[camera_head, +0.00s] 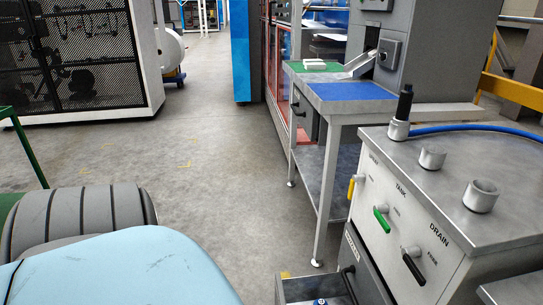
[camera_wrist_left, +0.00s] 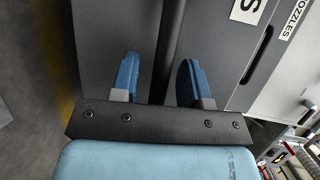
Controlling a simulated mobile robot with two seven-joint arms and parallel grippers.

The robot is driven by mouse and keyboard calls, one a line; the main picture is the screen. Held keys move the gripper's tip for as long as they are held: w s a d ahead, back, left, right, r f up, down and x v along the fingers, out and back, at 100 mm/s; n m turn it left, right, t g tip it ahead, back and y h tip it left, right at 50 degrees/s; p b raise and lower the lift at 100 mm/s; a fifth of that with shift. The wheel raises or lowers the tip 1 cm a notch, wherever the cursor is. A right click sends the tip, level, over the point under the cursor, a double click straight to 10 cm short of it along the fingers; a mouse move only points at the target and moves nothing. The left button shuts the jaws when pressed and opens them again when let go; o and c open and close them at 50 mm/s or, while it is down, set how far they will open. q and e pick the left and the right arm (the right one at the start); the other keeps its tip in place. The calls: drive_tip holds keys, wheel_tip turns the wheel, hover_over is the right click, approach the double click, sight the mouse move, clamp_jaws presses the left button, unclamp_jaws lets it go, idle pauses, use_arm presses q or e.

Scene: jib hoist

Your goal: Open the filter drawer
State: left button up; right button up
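The grey cabinet (camera_head: 372,262) stands at the lower right in the head view, with a drawer front marked with a partly hidden label. In the left wrist view, a dark grey front (camera_wrist_left: 115,30) fills the upper middle, with a white label (camera_wrist_left: 247,10) ending in "S". A front labelled NOZZLES (camera_wrist_left: 296,20) lies to its right, with a black handle (camera_wrist_left: 258,55). A dark bar (camera_wrist_left: 172,30), apparently a handle, runs between the blue fingertips of my left gripper (camera_wrist_left: 158,80). Gaps show beside the bar, so the gripper is open. My right gripper is out of view.
The cabinet top (camera_head: 455,170) carries metal fittings and a blue hose (camera_head: 475,128); coloured levers (camera_head: 381,217) stick out from its face. A bench with a blue mat (camera_head: 350,91) stands behind. Open floor (camera_head: 200,150) lies to the left.

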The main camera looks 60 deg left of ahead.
use_arm(q)
drive_tip(key=s+r+p, duration=0.2)
drive_tip(key=s+p, duration=0.1)
drive_tip(key=s, duration=1)
drive_tip(key=shift+s+r, duration=0.25)
drive_tip(key=shift+s, duration=0.05)
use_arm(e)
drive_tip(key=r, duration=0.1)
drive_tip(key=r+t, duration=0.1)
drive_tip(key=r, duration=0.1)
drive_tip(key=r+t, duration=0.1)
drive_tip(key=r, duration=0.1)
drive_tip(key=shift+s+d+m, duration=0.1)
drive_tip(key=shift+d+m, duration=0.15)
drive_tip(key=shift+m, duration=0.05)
